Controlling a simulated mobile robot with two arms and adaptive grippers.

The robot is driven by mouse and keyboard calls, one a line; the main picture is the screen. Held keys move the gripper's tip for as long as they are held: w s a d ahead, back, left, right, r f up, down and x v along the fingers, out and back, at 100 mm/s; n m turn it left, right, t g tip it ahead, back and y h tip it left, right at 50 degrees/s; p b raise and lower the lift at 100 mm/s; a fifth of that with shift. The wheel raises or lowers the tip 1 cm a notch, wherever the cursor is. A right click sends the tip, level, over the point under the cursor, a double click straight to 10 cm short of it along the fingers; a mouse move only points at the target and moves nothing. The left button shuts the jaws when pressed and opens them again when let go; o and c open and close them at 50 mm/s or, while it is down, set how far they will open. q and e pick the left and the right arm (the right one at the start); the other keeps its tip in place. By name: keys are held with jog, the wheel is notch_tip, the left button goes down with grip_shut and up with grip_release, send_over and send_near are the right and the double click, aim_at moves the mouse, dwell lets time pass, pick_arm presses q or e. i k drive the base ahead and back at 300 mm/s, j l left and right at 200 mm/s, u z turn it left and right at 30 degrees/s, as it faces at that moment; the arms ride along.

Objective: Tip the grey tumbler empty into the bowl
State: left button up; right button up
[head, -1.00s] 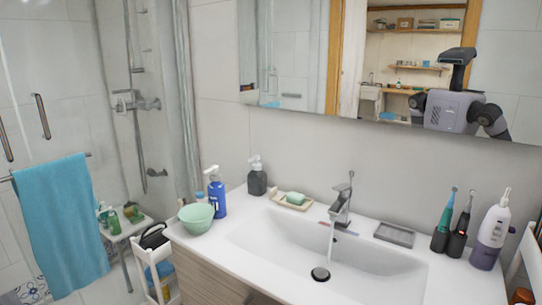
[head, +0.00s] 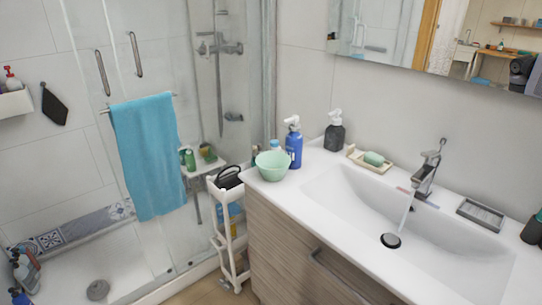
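A light green bowl (head: 271,166) stands upright on the left end of the white counter, and I see no liquid in it. I cannot make out a grey tumbler anywhere in the head view. Neither of my grippers is in view.
A blue pump bottle (head: 293,147) and a dark grey pump dispenser (head: 335,134) stand right of the bowl. The sink (head: 345,205) has a running tap (head: 427,172), a soap dish (head: 356,158) and a grey tray (head: 480,215). A narrow white cart (head: 217,192) stands left of the cabinet.

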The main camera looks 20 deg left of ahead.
aim_at(273, 166)
jog(key=i+j, duration=0.2)
jog(key=j, duration=0.2)
jog(key=i+j, duration=0.15)
jog(key=j, duration=0.2)
jog(key=i+j, duration=0.2)
jog(key=j, duration=0.2)
jog(key=i+j, duration=0.15)
jog(key=j, duration=0.25)
jog(key=i+j, duration=0.2)
jog(key=j, duration=0.2)
jog(key=i+j+z, duration=0.1)
jog(key=j, duration=0.25)
jog(key=i+j, duration=0.1)
jog(key=i, duration=0.2)
jog(key=i+j, duration=0.1)
jog(key=i, duration=0.25)
